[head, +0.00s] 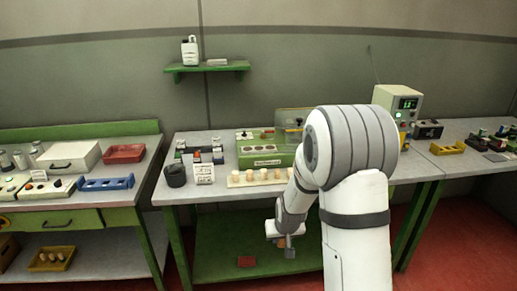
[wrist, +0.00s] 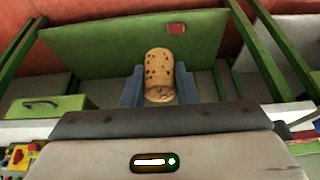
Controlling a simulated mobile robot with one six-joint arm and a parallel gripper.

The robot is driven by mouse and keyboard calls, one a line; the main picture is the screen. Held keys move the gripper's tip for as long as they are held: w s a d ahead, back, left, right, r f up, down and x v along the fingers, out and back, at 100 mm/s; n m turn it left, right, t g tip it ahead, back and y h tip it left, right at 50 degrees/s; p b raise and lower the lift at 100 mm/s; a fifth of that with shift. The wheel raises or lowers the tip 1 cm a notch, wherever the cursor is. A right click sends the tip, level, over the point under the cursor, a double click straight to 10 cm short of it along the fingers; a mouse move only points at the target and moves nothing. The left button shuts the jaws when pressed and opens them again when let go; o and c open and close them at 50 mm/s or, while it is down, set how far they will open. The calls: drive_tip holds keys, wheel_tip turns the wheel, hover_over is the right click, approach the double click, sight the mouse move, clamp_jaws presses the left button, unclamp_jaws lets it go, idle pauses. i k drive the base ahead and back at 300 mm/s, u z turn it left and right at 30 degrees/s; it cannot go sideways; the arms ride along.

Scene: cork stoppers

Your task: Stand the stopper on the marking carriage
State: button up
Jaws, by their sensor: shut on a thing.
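My gripper (head: 284,248) hangs in front of the middle bench, in line with its green lower shelf in the head view. In the wrist view my gripper (wrist: 159,90) has its two blue-grey fingers on either side of a tan, speckled cork stopper (wrist: 160,68) and is shut on it. The stopper is hard to make out in the head view. A green machine (head: 262,158) with a clear cover stands on the middle bench. I cannot tell for sure which part of it is the marking carriage.
A cream board (head: 236,181) with several corks lies at the front of the middle bench (head: 215,193). A dark cup (head: 175,175) and a white card (head: 204,173) stand left of it. My arm hides part of the bench's right side.

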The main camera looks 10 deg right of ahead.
sight(260, 148)
drive_tip(key=z, duration=0.05)
drive_tip(key=i, duration=0.9)
drive_tip(key=u, duration=0.05)
